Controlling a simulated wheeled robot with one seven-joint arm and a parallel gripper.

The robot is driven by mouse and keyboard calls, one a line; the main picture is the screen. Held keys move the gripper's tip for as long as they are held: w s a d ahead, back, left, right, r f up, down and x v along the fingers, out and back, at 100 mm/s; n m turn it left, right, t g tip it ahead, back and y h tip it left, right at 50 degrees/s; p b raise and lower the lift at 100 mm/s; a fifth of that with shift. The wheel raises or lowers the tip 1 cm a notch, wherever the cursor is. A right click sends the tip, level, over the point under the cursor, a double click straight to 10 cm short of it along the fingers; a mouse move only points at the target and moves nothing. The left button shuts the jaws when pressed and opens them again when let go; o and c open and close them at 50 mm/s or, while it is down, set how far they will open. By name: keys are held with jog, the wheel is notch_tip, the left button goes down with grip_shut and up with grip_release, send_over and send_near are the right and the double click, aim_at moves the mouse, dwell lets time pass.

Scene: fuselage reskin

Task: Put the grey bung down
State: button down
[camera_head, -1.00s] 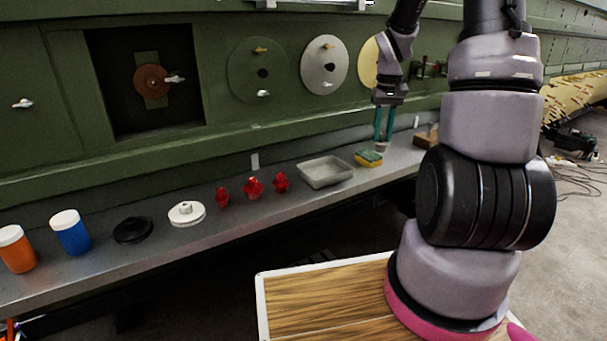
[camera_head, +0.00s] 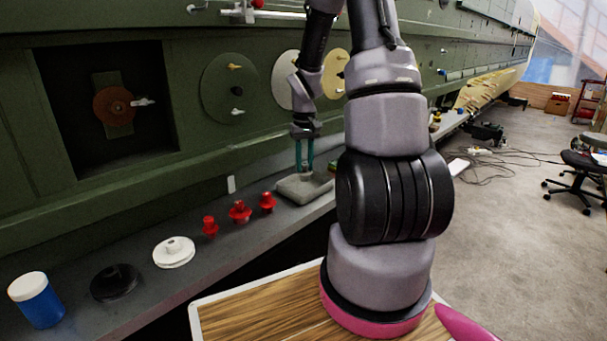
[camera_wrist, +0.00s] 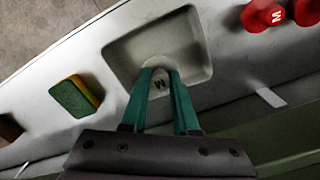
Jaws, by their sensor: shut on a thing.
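The grey bung (camera_wrist: 159,83) shows in the wrist view with a dark letter on its face. My gripper (camera_wrist: 159,75) has its teal fingers shut on it, one on each side. The bung is over the grey square tray (camera_wrist: 118,52), towards the near edge of its opening. I cannot tell whether it touches the tray floor. In the head view my gripper (camera_head: 305,165) points straight down over the tray (camera_head: 312,191) on the shelf. There the bung is too small to make out clearly.
Several red bungs (camera_head: 239,211) stand left of the tray, then a white disc (camera_head: 174,252), a black disc (camera_head: 114,282) and a blue tub (camera_head: 37,300). The wrist view shows a green and yellow sponge (camera_wrist: 76,96) beside the tray. The green fuselage wall (camera_head: 90,200) rises behind the shelf.

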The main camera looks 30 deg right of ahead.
aim_at(305, 163)
notch_tip(305, 163, down, 3)
jog(key=shift+f, duration=0.15)
jog(key=c, duration=0.7)
grip_release()
